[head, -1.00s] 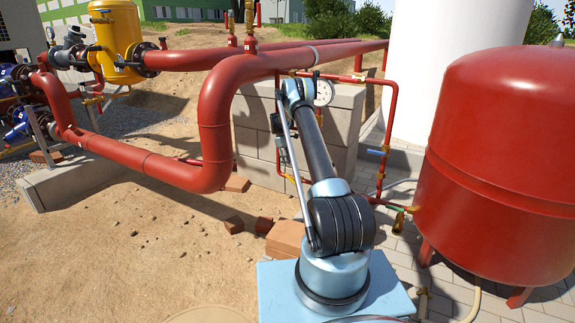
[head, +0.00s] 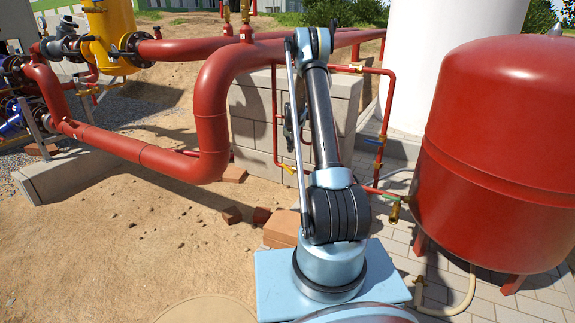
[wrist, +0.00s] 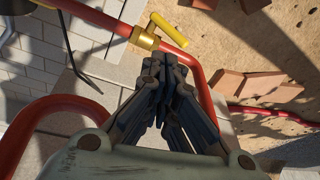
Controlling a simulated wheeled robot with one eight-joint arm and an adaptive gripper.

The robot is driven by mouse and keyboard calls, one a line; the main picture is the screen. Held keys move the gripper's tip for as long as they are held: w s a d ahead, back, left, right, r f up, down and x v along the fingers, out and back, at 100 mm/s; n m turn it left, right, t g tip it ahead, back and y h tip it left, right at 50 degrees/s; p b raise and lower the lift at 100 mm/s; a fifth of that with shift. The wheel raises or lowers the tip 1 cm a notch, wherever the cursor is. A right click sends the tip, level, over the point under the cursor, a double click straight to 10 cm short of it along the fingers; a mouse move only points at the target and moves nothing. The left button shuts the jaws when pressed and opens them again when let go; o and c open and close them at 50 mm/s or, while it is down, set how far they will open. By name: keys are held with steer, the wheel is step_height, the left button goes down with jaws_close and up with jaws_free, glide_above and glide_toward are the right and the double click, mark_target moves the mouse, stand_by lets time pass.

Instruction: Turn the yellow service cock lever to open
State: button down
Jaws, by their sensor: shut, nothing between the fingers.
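The yellow lever (wrist: 168,29) is in the wrist view, a short straight bar beside a brass valve body (wrist: 143,39) on a thin red pipe. My gripper (wrist: 158,57) is shut and empty, its dark fingertips together just below the lever in the picture. A small gap shows between the tips and the lever; its depth is hard to judge. In the head view a small yellow fitting (head: 288,168) low on the thin red pipe by the block wall seems to be the same cock. My arm partly hides the gripper there.
A block wall (head: 251,120) stands behind the thin pipework. A thick red pipe (head: 211,110) bends down on the left. A red tank (head: 500,150) stands close on the right, with a blue-handled valve (head: 373,142) left of it. Loose bricks (head: 283,228) lie by my base.

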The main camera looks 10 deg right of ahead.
steer(key=s+r+m+t, duration=0.1)
steer(key=s+m, duration=0.1)
steer(key=m, duration=0.1)
glide_above(288, 168)
steer(key=f, duration=1)
steer(key=shift+s+d+f, duration=0.25)
steer(key=shift+d+f, duration=0.1)
steer(key=shift+f, duration=0.05)
steer(key=shift+w+a+f, duration=0.3)
steer(key=shift+a+f, duration=0.1)
steer(key=shift+f, duration=0.3)
